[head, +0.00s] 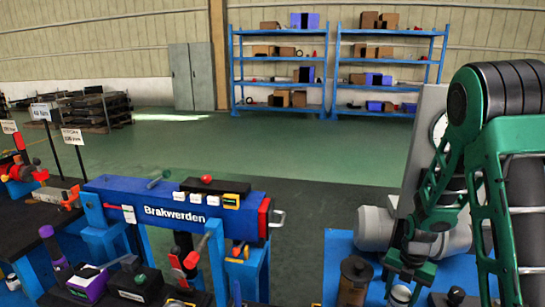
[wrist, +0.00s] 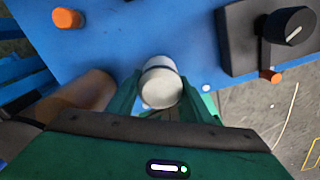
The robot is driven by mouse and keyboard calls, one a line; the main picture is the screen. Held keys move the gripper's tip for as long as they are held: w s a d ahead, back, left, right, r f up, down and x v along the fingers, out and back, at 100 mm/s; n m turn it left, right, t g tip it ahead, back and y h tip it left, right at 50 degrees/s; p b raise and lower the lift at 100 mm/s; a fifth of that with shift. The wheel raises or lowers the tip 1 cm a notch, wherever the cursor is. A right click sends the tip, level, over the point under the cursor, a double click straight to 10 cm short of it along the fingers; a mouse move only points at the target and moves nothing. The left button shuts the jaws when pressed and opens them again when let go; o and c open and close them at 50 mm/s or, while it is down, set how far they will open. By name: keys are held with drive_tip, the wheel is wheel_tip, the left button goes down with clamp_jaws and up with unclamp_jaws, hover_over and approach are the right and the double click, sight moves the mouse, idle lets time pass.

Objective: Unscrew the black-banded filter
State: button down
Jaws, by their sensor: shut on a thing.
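A pale grey-white cylinder (wrist: 162,88) with a thin dark band near its far edge sits between the two fingers of my gripper (wrist: 165,100) in the wrist view. It looks like the black-banded filter. The fingers are shut on its sides, and its top faces the camera. It stands at the blue surface (wrist: 120,35); whether its base is still seated there is hidden. In the head view my gripper (head: 405,274) points down over the blue stand top (head: 338,262), and a small white part (head: 400,295) shows just below it.
A brown cylinder (head: 355,275) stands left of my gripper, close by, and shows in the wrist view (wrist: 90,95). A black box with a knob (wrist: 288,25) and an orange knob (wrist: 67,18) are near. A large grey cylinder (head: 375,228) lies behind. The blue Brakwerden stand (head: 175,205) is left.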

sight(402, 291)
drive_tip(key=shift+r, duration=0.2)
drive_tip(key=shift+r, duration=1.85)
